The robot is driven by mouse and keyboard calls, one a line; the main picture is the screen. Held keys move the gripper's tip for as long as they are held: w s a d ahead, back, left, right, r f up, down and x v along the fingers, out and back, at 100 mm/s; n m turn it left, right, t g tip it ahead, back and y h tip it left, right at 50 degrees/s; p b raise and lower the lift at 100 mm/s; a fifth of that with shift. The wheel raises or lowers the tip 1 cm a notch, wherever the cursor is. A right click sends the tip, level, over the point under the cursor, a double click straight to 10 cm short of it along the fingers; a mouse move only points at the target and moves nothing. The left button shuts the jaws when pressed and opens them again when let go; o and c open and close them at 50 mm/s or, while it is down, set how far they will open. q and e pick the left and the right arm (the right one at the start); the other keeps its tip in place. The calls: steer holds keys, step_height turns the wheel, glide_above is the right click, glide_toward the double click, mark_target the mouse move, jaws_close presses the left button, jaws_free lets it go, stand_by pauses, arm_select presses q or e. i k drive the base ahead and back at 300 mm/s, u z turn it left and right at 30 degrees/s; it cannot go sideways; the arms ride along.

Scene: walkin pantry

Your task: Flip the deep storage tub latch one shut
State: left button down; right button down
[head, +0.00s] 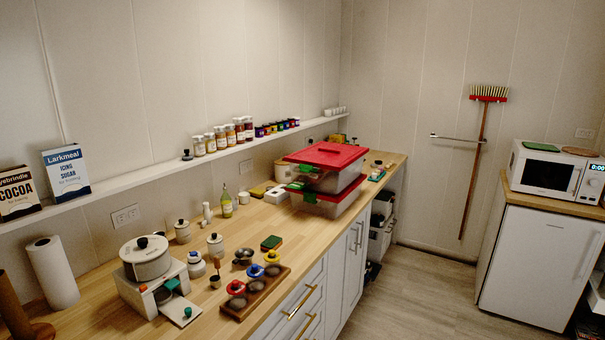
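Two clear tubs with red lids stand stacked on the wooden counter in the head view, near its far end. The upper tub (328,182) has a wide red lid (326,154) and a green latch (306,168) on its near side. The lower tub (322,209) also has a red lid, with green latch parts (308,197) at its near side. I cannot tell which tub is the deep one, or whether any latch is open or shut. The far sides of both tubs are hidden. Neither of my grippers is in view.
The wooden counter (215,260) holds a white pot (146,262) on a white stand, canisters, a paper towel roll (53,273) and a tray (254,297) of coloured-knob items. A wall shelf carries jars and boxes. Floor (430,300) is clear between counter and white fridge (540,265).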

mark_target(308, 169)
steer(key=z, duration=0.35)
steer(key=i, duration=0.45)
steer(key=z, duration=0.6)
steer(key=i, duration=1.35)
steer(key=u, duration=0.7)
